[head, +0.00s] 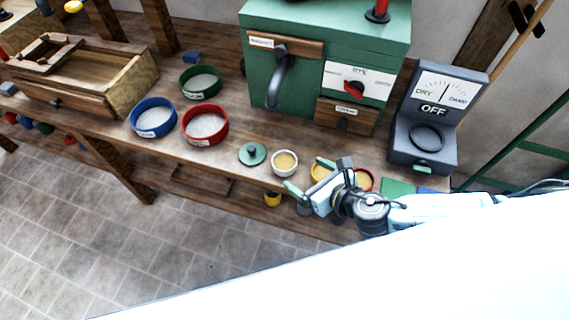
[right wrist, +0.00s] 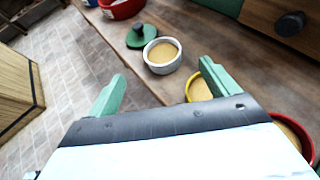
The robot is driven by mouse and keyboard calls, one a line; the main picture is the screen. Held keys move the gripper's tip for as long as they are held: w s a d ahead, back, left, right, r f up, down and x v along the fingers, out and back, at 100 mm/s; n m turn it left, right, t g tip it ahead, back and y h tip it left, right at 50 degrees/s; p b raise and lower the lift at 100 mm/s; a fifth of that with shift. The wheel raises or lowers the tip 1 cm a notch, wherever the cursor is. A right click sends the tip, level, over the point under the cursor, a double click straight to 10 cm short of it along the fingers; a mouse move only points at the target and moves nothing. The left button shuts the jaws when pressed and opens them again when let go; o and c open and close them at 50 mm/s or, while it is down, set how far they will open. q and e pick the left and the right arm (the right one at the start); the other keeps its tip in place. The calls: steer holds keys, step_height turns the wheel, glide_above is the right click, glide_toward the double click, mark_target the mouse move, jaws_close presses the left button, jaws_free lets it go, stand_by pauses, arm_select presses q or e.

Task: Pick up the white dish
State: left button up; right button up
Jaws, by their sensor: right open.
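The white dish (head: 284,162) is a small round bowl with tan grain in it, standing on the wooden bench near its front edge. It also shows in the right wrist view (right wrist: 162,55), beyond and between my fingers. My right gripper (head: 308,178) is open and empty, just to the right of the dish in the head view and apart from it. Its two green fingers (right wrist: 160,83) show in the right wrist view, pointing toward the dish. My left gripper is not in view.
A green lid (head: 252,154) with a knob lies left of the dish. A yellow dish (head: 320,172) and a red dish (head: 364,180) stand close on the right, partly behind my gripper. The green mill (head: 300,85) stands behind. Blue, red and green bowls stand left.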

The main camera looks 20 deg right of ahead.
glide_toward(278, 156)
steer(key=shift+w+a+f+b, duration=0.1)
steer(key=shift+w+a+b, duration=0.25)
steer(key=shift+w+a, duration=0.15)
steer(key=shift+f+b+x, duration=0.25)
steer(key=shift+b+x, duration=0.4)
steer(key=shift+x, duration=2.1)
steer(key=shift+s+d, duration=0.1)
steer(key=shift+d, duration=0.15)
steer(key=shift+r, duration=0.1)
steer(key=c, duration=1.1)
